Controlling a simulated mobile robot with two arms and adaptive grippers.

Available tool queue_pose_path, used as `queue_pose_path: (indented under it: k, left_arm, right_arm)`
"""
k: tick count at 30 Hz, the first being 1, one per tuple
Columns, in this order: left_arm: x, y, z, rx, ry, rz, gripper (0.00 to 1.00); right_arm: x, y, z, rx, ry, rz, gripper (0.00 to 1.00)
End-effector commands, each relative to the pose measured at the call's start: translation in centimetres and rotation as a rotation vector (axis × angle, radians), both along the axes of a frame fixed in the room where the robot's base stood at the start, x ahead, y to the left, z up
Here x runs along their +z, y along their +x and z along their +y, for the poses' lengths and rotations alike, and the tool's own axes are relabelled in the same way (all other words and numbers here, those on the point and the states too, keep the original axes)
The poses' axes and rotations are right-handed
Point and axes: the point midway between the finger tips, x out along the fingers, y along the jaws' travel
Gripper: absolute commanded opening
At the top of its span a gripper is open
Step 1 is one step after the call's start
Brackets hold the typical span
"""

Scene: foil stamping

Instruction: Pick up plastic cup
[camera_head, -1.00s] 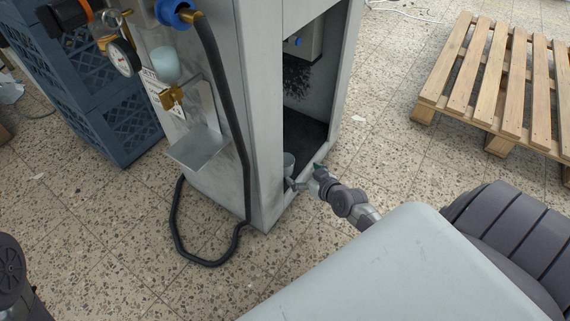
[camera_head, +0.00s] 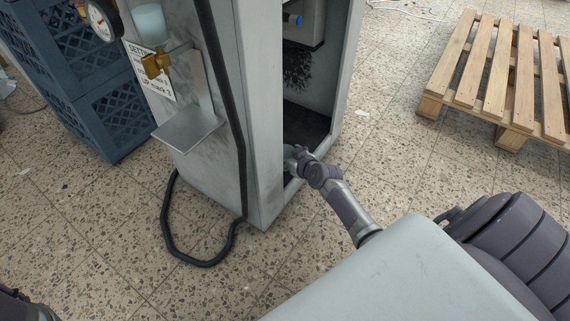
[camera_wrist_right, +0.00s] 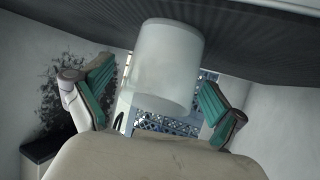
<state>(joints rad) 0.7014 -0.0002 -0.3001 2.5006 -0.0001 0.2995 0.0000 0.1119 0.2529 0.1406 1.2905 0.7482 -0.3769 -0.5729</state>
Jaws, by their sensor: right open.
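The plastic cup (camera_wrist_right: 168,62) is a pale, translucent cup in the right wrist view, standing on the dark cabinet floor, which lies along the top of that picture. My right gripper (camera_wrist_right: 157,92) is open, with one green-padded finger on each side of the cup and a visible gap on both sides. In the head view my right gripper (camera_head: 296,157) reaches into the lower cabinet opening, and a pale bit of the cup (camera_head: 288,161) shows beside it, mostly hidden. My left gripper is out of view.
The grey cabinet (camera_head: 262,130) has side walls close to my right gripper. A black hose (camera_head: 168,222) loops over the floor. A small metal shelf (camera_head: 187,128) juts from the cabinet front. Blue crates (camera_head: 115,115) stand left, and a wooden pallet (camera_head: 500,75) lies right.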

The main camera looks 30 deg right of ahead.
Motion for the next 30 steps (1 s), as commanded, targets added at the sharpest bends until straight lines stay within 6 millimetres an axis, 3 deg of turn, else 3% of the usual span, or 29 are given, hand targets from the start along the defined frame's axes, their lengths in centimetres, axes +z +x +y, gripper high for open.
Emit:
queue_pose_path:
  k: [5, 16, 25, 30]
  left_arm:
    - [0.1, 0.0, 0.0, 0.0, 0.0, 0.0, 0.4]
    - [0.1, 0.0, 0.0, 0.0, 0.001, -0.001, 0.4]
    - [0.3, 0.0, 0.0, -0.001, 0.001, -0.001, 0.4]
    - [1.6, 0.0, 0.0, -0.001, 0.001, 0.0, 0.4]
  right_arm:
    - [0.1, 0.0, 0.0, 0.0, 0.0, 0.0, 0.96]
    - [0.1, 0.0, 0.0, 0.0, 0.0, 0.0, 0.36]
    - [0.4, 0.0, 0.0, 0.0, 0.0, -0.001, 0.35]
    - [1.8, 0.0, 0.0, 0.0, 0.0, -0.001, 0.35]
